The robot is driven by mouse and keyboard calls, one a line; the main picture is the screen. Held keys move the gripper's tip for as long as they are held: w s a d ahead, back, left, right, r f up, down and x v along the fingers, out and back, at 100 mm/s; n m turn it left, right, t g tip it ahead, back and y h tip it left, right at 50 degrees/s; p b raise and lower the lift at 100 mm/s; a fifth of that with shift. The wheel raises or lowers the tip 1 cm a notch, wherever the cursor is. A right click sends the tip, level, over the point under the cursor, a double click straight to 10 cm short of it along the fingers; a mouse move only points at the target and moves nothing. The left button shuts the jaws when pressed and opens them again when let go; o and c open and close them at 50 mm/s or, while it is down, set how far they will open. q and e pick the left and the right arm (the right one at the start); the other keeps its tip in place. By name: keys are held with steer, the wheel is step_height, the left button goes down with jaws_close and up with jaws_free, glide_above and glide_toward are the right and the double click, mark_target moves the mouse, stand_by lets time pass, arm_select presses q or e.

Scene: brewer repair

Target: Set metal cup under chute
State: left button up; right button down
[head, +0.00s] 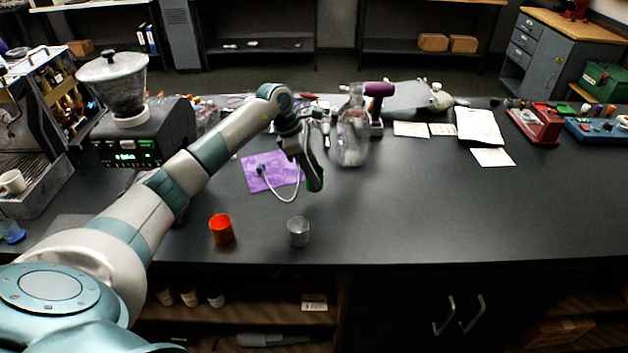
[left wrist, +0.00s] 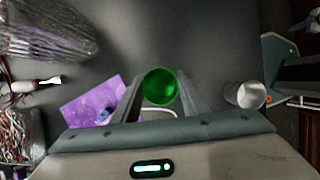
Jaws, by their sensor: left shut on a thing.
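The metal cup (head: 298,231) stands upright near the front edge of the bench; it also shows in the left wrist view (left wrist: 244,95), to the right of the gripper. My left gripper (head: 315,172) is shut on a green cup (left wrist: 160,86) and holds it above the bench, behind the metal cup. In the head view only a dark green sliver of that cup shows. The grinder (head: 140,134) with a clear hopper stands at the left; my left arm passes in front of it, and its chute is not clearly visible. My right gripper is not in view.
An orange-red cup (head: 221,229) stands left of the metal cup. A purple cloth (head: 262,166) with a white hose lies behind. A glass jug (head: 353,140) stands behind the gripper. An espresso machine (head: 40,150) is far left. The bench's right half is mostly clear in front.

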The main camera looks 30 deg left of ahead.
arm_select(q)
steer(key=shift+f+p, duration=0.25)
steer(key=shift+p, duration=0.15)
step_height(320, 180, down, 3)
steer(key=shift+r+p, duration=0.1)
steer(key=shift+p, duration=0.85)
steer(key=shift+f, duration=0.25)
steer(key=shift+f, duration=0.15)
steer(key=shift+f+b, duration=0.1)
steer(key=shift+b, duration=0.2)
steer(key=o, duration=1)
steer(key=shift+o, duration=0.2)
